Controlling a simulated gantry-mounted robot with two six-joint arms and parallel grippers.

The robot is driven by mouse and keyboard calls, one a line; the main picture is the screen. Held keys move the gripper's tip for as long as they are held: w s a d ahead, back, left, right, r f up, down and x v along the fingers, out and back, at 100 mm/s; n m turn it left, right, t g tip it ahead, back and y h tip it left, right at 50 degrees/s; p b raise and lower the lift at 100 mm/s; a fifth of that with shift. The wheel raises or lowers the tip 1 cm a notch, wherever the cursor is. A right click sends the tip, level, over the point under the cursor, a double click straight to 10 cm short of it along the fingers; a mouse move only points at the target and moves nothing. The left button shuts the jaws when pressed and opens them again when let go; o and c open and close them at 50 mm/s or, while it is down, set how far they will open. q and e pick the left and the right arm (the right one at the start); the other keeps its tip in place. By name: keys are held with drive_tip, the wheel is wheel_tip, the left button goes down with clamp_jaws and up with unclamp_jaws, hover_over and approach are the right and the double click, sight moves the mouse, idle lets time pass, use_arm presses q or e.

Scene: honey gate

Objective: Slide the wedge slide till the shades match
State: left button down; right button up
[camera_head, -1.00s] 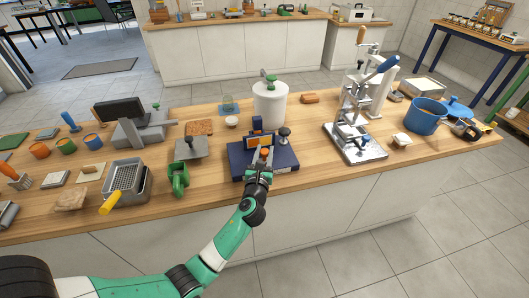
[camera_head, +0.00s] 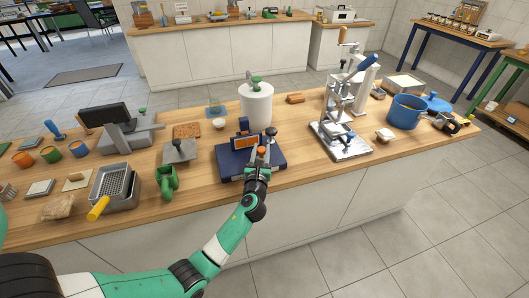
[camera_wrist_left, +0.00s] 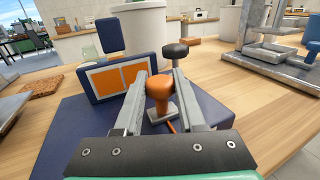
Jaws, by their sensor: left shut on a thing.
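The dark blue comparator (camera_head: 226,172) sits on the wooden bench with an upright window (camera_head: 243,142) at its back. In the left wrist view the window shows two orange panels side by side, a left panel (camera_wrist_left: 107,80) and a right panel (camera_wrist_left: 134,71); their shades look very close. The orange slide knob (camera_wrist_left: 159,90) stands in front and right of the window; it also shows in the head view (camera_head: 261,150). My left gripper (camera_head: 260,158) is shut on this knob, with a finger on each side. My right gripper is not in view.
A dark round knob (camera_wrist_left: 176,50) stands just behind the slide knob. A white canister (camera_head: 256,105) is behind the comparator. A metal press (camera_head: 342,140) stands to the right, a grey-plated stand (camera_head: 180,152) and green tool (camera_head: 167,183) to the left.

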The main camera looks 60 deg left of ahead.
use_arm(q)
drive_tip(key=c, duration=0.5)
unclamp_jaws()
drive_tip(key=shift+s+d, duration=0.1)
drive_tip(key=shift+s+d+p, duration=0.15)
drive_tip(key=shift+d+p, duration=0.15)
drive_tip(key=p+v, duration=0.3)
drive_tip(key=v, duration=0.7)
drive_tip(key=shift+s+d, duration=0.25)
drive_tip(key=shift+d, duration=0.05)
